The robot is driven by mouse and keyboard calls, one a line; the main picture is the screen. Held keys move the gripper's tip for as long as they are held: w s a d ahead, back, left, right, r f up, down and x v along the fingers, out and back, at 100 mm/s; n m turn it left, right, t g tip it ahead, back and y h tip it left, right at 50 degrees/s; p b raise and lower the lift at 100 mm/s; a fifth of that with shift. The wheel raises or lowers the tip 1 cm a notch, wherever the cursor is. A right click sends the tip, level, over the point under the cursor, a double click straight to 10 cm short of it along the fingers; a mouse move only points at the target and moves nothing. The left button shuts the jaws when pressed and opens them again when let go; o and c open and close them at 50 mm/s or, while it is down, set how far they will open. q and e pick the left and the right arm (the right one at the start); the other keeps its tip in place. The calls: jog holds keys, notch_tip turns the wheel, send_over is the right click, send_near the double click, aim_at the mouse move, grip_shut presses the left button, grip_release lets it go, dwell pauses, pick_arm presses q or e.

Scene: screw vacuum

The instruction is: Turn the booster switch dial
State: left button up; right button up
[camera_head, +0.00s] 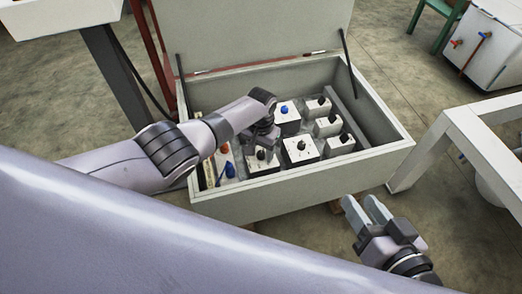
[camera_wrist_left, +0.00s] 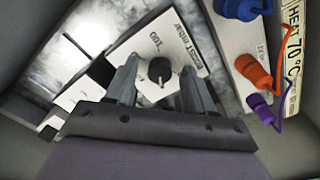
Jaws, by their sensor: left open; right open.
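The booster switch is a white box (camera_wrist_left: 185,45) with printed lettering and a black dial (camera_wrist_left: 160,71) in the left wrist view. The dial sits between the two spread fingers of my left gripper (camera_wrist_left: 160,82), with gaps on both sides. In the head view the box (camera_head: 262,168) and its black dial (camera_head: 261,155) are just under my left gripper (camera_head: 262,143), partly hidden by it. The left gripper is open and points down into the case. My right gripper (camera_head: 362,206) is open and empty, outside the case at the front right.
The open grey case (camera_head: 300,195) has raised walls and an upright lid (camera_head: 250,35). Several other dial boxes, one with a blue knob (camera_head: 284,110), stand right of and behind the booster box. Orange (camera_wrist_left: 255,72), blue and purple connectors are beside it. A white table frame (camera_head: 470,140) stands right.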

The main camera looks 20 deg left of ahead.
pick_arm(q)
grip_shut()
jog(key=shift+m, duration=1.4)
jog(key=m, duration=0.3)
jog(key=shift+m, duration=0.4)
jog(key=m, duration=0.5)
grip_release()
